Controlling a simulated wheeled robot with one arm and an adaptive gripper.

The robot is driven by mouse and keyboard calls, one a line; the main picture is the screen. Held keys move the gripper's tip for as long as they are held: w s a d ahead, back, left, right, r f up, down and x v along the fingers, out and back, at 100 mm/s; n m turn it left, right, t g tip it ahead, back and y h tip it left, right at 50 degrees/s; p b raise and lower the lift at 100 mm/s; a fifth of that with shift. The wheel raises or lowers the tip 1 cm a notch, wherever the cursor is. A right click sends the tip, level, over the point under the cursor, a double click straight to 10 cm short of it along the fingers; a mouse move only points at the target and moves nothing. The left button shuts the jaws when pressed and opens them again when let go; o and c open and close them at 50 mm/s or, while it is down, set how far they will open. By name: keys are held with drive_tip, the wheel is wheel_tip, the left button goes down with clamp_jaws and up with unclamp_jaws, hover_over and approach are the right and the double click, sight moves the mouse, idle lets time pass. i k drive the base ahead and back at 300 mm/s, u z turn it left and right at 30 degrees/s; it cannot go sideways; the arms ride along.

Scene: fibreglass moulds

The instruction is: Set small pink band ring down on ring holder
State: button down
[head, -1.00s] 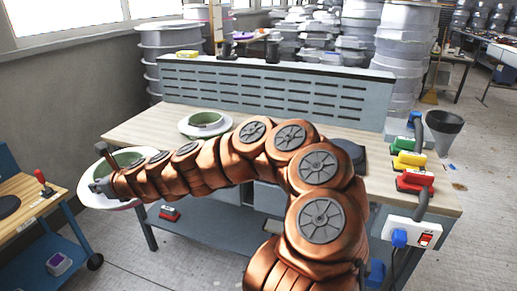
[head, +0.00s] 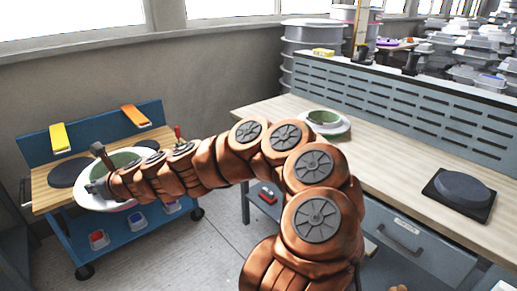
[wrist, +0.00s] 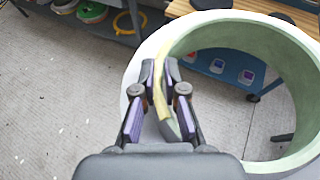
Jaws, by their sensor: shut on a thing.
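My gripper (wrist: 161,75) is shut on the wall of a large pale green ring (wrist: 300,95) with a white flange. No pink shows clearly on it. In the head view my gripper (head: 98,178) holds this ring (head: 80,198) at the left, in front of a blue cart and partly behind my arm. I cannot tell for certain which thing is the ring holder. Dark round pads (head: 70,172) lie on the cart's wooden top. A dark round block on a square plate (head: 462,190) lies on the workbench.
The blue cart (head: 62,141) carries yellow and orange pieces on its back panel and small bins below. A similar green ring on a white flange (head: 325,119) sits on the workbench (head: 390,165). The wrist view shows a shelf with coloured rings (wrist: 92,12). Open floor (head: 190,245) separates cart and bench.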

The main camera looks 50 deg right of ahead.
sight(461, 190)
drive_tip(key=i, duration=1.5)
drive_tip(key=z, duration=3.35)
drive_tip(key=i, duration=1)
drive_tip(key=u, duration=0.05)
